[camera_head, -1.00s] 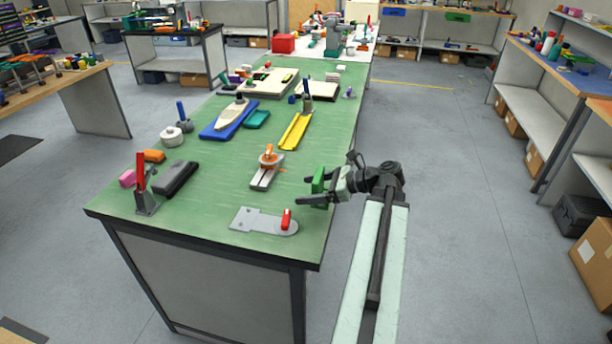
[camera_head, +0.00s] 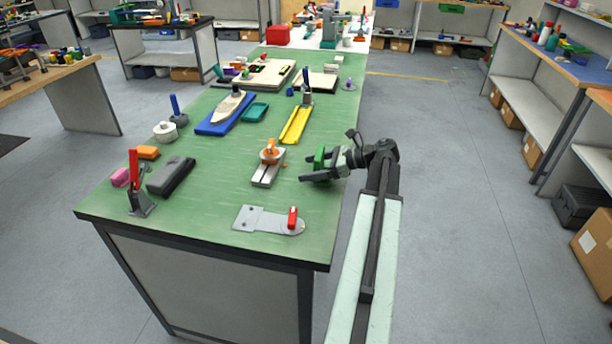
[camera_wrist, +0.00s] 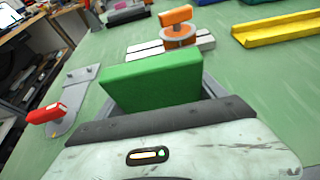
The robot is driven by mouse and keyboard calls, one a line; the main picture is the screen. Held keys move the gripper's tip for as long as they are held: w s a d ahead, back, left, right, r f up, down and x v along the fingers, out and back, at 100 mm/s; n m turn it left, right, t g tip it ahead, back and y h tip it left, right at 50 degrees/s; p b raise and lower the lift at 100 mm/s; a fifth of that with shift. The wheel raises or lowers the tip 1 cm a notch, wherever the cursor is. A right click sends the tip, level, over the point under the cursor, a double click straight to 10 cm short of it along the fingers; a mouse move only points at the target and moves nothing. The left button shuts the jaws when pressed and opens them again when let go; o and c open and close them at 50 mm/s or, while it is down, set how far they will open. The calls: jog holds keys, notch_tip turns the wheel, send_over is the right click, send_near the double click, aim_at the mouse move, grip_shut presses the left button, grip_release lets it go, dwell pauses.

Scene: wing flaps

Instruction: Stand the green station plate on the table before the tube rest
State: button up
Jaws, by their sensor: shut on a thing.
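The green station plate (camera_head: 319,157) is held in my gripper (camera_head: 317,166) over the right edge of the green-topped table (camera_head: 200,205). In the wrist view the plate (camera_wrist: 150,82) shows as a thick green block between the jaws, its broad face towards the camera. My gripper is shut on it. Its lower edge is hidden, so I cannot tell whether it touches the table. A yellow trough (camera_head: 296,125), possibly the tube rest, lies farther up the table, beyond and left of the gripper.
A grey slotted base with an orange clamp (camera_head: 268,155) stands left of my gripper. A grey plate with a red handle (camera_head: 292,218) lies nearer. A blue tray (camera_head: 222,118) and a red-handled clamp (camera_head: 135,175) are farther left. Bare tabletop lies between gripper and trough.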

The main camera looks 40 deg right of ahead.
jog(key=shift+s+f+b, duration=0.2)
jog(key=shift+f+b, duration=0.1)
jog(key=shift+f, duration=0.65)
jog(key=shift+w+a+r, duration=0.15)
jog(key=shift+w+a, duration=0.05)
jog(key=shift+w, duration=0.05)
jog(key=o, duration=1.4)
jog(key=shift+r+p, duration=0.2)
jog(key=shift+p, duration=0.2)
jog(key=p+v, duration=0.4)
jog(key=v, duration=0.7)
jog(key=shift+s+d, duration=0.2)
jog(key=shift+s, duration=0.2)
